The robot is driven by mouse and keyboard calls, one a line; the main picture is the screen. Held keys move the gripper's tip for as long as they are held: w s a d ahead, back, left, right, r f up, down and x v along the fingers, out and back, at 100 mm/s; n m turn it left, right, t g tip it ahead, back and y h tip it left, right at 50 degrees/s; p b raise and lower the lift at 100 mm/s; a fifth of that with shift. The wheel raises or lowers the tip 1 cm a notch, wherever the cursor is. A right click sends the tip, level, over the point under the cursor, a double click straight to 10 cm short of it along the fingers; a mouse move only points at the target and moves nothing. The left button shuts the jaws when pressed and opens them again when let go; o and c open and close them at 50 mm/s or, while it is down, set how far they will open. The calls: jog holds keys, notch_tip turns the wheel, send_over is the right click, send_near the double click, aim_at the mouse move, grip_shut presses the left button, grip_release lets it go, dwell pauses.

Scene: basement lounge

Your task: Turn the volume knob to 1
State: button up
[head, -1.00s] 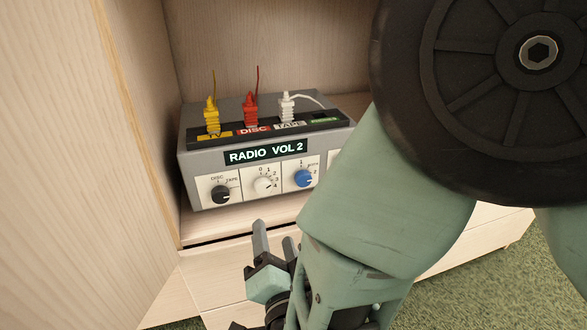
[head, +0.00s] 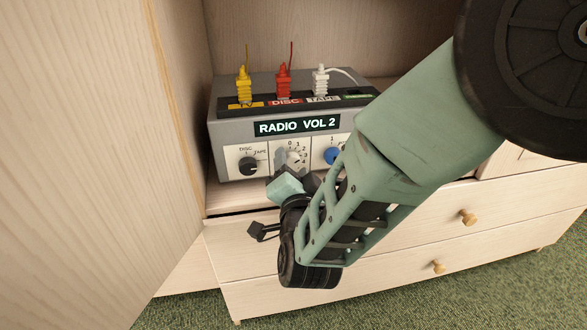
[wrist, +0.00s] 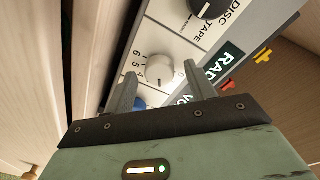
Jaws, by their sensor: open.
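The grey radio (head: 230,131) stands in an open cabinet bay, and its display (head: 297,126) reads "RADIO VOL 2". The white volume knob (head: 296,158) is on its front, between a black knob (head: 249,166) and a blue knob (head: 333,156). My gripper (head: 292,170) is in front of the white knob and partly covers it and its dial. In the wrist view the white knob (wrist: 160,67) lies between my two open fingertips, with a gap on each side. I cannot tell whether the fingertips reach its depth.
Yellow (head: 243,86), red (head: 284,82) and white (head: 320,80) plugs stand on top of the radio. A wooden panel (head: 90,140) rises close on the left. Drawers (head: 380,250) lie below the bay, with green carpet (head: 400,300) in front.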

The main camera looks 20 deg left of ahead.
jog(key=c, duration=1)
jog(key=shift+o, duration=0.2)
jog(key=shift+f+n+y+p, duration=0.15)
jog(key=shift+n+p, duration=0.35)
jog(key=shift+n, duration=0.95)
jog(key=shift+r+n+y+p, duration=0.15)
jog(key=shift+n+p, duration=0.3)
jog(key=shift+n, duration=1)
jog(key=shift+f, duration=0.15)
jog(key=o, duration=1)
jog(key=shift+c, duration=0.2)
